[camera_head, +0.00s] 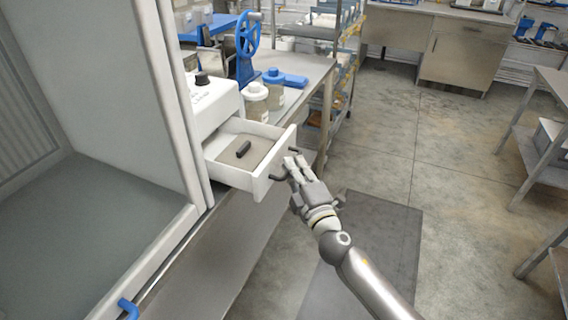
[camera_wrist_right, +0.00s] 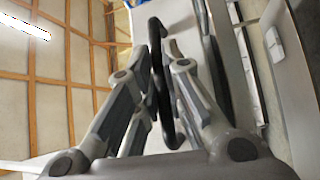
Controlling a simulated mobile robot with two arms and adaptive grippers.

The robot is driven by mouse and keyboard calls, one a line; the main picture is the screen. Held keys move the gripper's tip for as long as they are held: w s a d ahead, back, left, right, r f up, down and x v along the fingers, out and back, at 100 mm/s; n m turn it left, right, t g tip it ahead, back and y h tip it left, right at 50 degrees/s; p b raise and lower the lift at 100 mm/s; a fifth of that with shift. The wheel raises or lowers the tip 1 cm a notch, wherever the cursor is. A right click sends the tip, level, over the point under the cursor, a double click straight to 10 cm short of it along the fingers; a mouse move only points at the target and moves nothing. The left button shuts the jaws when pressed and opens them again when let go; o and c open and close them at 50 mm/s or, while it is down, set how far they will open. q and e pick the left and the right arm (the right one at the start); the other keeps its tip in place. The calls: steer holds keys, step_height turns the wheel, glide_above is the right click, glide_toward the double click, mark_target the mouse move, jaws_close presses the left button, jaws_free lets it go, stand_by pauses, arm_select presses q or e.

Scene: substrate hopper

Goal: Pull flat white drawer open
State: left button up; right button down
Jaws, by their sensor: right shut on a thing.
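The flat white drawer (camera_head: 260,186) stands pulled out of a white machine (camera_head: 211,108) on the bench in the head view. A small black block (camera_head: 243,149) lies on its floor. My right gripper (camera_head: 293,165) is at the drawer's front, shut on the dark handle (camera_head: 277,178). In the right wrist view the dark bar of the handle (camera_wrist_right: 158,75) runs between the fingers of my right gripper (camera_wrist_right: 163,65). My left gripper is not in view.
A large grey-white cabinet or hood frame (camera_head: 170,100) stands close on the left. Jars (camera_head: 256,103) and a blue wheel device (camera_head: 249,40) stand behind the drawer on the bench. A dark mat (camera_head: 385,240) lies on the open floor at right.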

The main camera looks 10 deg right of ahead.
steer(key=shift+s, duration=0.1)
steer(key=c, duration=1.5)
jaws_free()
steer(key=s, duration=0.4)
steer(key=s+d+f, duration=0.1)
steer(key=s, duration=0.2)
steer(key=s+d, duration=0.1)
steer(key=s, duration=0.3)
steer(key=shift+s+f, duration=0.35)
steer(key=shift+f, duration=0.1)
